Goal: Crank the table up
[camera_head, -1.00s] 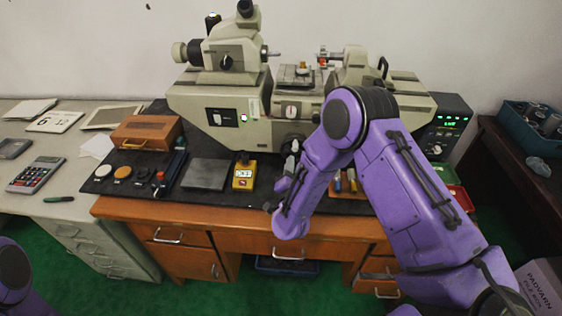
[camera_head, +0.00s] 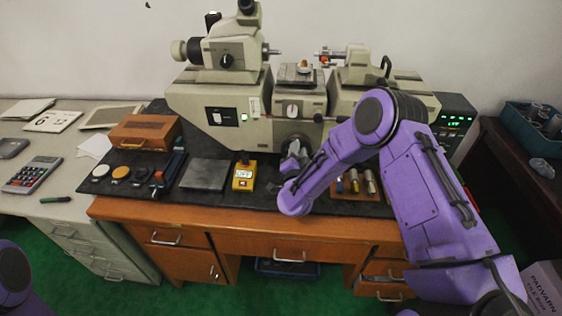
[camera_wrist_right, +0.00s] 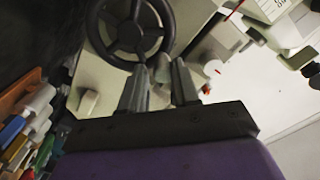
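The beige measuring machine (camera_head: 235,110) stands on the desk against the wall. Its small grey work table (camera_head: 296,75) sits in the middle and carries a small brass-coloured piece (camera_head: 304,66). A dark handwheel (camera_wrist_right: 133,45) on the machine's front shows in the right wrist view; in the head view my right gripper partly hides it. My right gripper (camera_head: 293,150) is at the wheel. In the wrist view its two fingers (camera_wrist_right: 159,75) are apart, with a grey knob-like piece between them near the wheel's rim; contact is unclear. My left gripper is out of view.
A yellow device (camera_head: 244,176), a grey plate (camera_head: 205,174) and a wooden box (camera_head: 146,132) lie left of my right gripper on the dark mat. Handled tools (camera_head: 354,184) lie just to its right. A green-lit display box (camera_head: 454,122) stands at the right.

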